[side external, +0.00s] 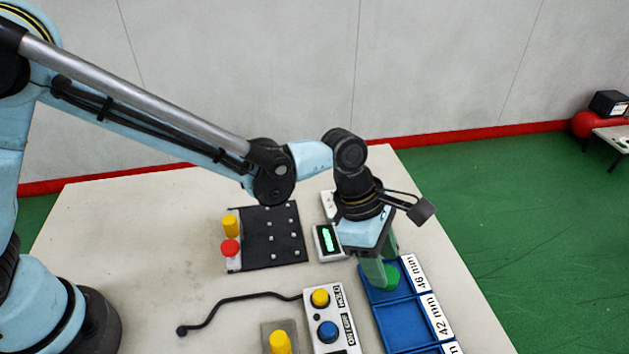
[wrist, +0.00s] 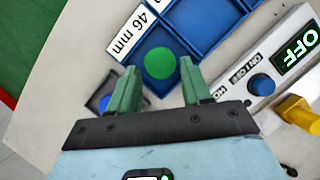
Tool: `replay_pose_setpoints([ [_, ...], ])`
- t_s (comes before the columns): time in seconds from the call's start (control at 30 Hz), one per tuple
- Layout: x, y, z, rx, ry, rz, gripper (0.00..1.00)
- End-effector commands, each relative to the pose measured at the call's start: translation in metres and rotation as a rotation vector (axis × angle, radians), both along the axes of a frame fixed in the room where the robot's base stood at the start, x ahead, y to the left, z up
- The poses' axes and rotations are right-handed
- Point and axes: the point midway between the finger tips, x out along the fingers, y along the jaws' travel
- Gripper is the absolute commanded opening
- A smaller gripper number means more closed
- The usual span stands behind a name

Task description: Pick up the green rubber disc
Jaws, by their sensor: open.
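The green rubber disc (wrist: 160,63) lies flat in the 46 mm compartment of the blue tray (wrist: 203,22). In the side external view the disc (side external: 391,277) is partly hidden by my gripper. My gripper (wrist: 159,75) is open, with its two green fingers apart. In the wrist view the disc shows between and just beyond the fingertips. In the side external view my gripper (side external: 381,276) is over the 46 mm compartment, close to the disc. I cannot tell whether a finger touches it.
A white control box (side external: 331,320) with yellow and blue knobs stands left of the tray. A display (side external: 328,241) and a black plate (side external: 270,238) with yellow and red knobs are farther back. Another yellow knob (side external: 280,342) is at the front. The table's left side is mostly clear.

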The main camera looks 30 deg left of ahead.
Motion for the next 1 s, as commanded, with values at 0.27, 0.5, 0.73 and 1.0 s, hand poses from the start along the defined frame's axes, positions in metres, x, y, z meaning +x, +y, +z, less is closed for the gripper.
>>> replay_pose_setpoints([
  [0.27, 0.001, -0.008, -0.021, 0.000, 0.000, 0.001, 0.48],
  [0.5, 0.001, -0.008, -0.021, 0.000, 0.000, 0.001, 0.45],
  [0.73, 0.001, -0.008, -0.021, 0.000, 0.000, 0.001, 0.12],
  [1.0, 0.001, -0.008, -0.019, 0.000, 0.000, 0.001, 0.12],
])
